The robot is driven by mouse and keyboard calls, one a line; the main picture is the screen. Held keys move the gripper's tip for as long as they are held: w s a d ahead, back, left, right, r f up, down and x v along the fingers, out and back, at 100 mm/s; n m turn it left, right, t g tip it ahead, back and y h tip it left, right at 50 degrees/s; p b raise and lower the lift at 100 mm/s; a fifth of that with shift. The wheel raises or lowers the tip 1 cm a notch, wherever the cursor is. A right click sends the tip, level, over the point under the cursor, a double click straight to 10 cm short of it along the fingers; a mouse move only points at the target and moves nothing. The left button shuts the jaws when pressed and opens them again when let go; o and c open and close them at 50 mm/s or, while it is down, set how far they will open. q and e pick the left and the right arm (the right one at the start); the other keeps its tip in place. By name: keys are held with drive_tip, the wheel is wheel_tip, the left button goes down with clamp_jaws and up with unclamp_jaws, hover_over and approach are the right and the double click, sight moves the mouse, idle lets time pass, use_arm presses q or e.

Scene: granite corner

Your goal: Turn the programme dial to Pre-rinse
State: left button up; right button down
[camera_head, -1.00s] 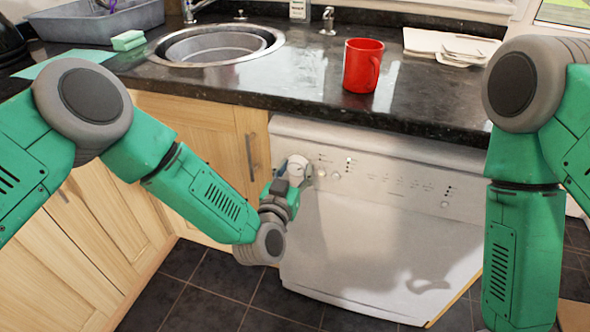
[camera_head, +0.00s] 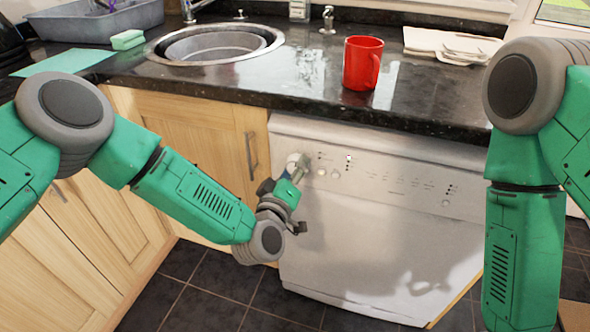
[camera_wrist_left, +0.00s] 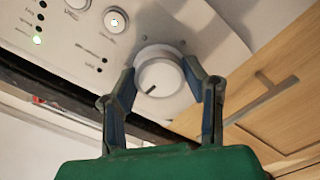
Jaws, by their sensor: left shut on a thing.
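The programme dial is a round white knob on the left end of the dishwasher's control panel (camera_head: 400,178). In the left wrist view the dial (camera_wrist_left: 160,76) shows its face with a dark pointer mark near its lower-left rim. My left gripper (camera_head: 297,165) is at the dial, with one finger on each side of it, shut on it. In the head view the gripper covers much of the dial. The labels around it are too small to read. My right arm hangs at the right, and its gripper is out of view.
The white dishwasher (camera_head: 370,250) stands under a dark granite worktop (camera_head: 430,105). A red mug (camera_head: 362,65) stands on the worktop above. A wooden cupboard door (camera_head: 200,145) with a handle adjoins the dishwasher on the left. A small lit light (camera_wrist_left: 37,40) shows on the panel.

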use_arm(q)
drive_tip(key=shift+n, duration=0.6)
drive_tip(key=o, duration=1.1)
drive_tip(key=shift+a, duration=0.1)
drive_tip(key=shift+o, duration=0.2)
drive_tip(key=shift+s, duration=0.1)
drive_tip(key=shift+s, duration=0.25)
drive_tip(key=v, duration=1.1)
drive_tip(key=shift+a, duration=0.15)
